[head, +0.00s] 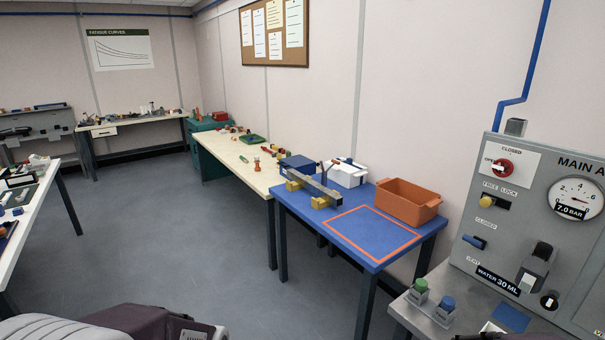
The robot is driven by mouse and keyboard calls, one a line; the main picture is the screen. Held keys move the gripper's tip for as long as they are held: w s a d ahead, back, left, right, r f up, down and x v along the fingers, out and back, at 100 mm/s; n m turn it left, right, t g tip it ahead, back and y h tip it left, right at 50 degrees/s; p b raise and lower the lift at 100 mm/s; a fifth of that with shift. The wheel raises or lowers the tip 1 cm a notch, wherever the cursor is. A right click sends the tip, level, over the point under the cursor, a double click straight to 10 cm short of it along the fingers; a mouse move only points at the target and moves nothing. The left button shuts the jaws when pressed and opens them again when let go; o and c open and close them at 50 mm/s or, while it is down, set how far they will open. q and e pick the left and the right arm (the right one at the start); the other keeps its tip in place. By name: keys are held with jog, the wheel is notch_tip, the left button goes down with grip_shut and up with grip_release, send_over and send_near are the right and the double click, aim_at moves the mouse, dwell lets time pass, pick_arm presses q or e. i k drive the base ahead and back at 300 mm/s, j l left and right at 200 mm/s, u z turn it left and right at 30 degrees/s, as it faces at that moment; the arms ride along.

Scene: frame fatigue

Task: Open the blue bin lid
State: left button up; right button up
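A small blue bin (298,163) stands at the back left of the blue-topped table (331,209), near the middle of the head view. Its top looks flat and covered, but it is too small to tell the lid's exact position. A grey metal bar on yellow blocks (314,188) lies in front of it and hides part of its lower front. Neither my left nor my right gripper is in view.
A white bin (346,177) and an open orange bin (407,202) stand right of the blue bin. An orange-outlined area on the table is empty. A long cream bench (232,158) adjoins at left. A grey control panel (540,225) stands at right. Open floor (170,230) lies left.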

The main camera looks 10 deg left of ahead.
aim_at(296, 161)
jog(key=i+j+u, duration=0.3)
jog(key=i, duration=0.15)
jog(key=i+j+u, duration=0.15)
jog(key=i+u, duration=0.15)
jog(key=i, duration=0.2)
jog(key=i+u, duration=0.35)
jog(key=i, duration=0.15)
jog(key=i+z, duration=0.15)
jog(key=i, duration=0.4)
jog(key=i+j+z, duration=0.15)
jog(key=i, duration=0.4)
jog(key=i+j+z, duration=0.15)
jog(key=i, duration=0.35)
jog(key=i+j+z, duration=0.1)
jog(key=i+j, duration=0.2)
jog(key=i, duration=0.25)
jog(key=i+l+z, duration=0.15)
jog(key=i, duration=0.25)
jog(key=i+l+z, duration=0.15)
jog(key=i, duration=0.25)
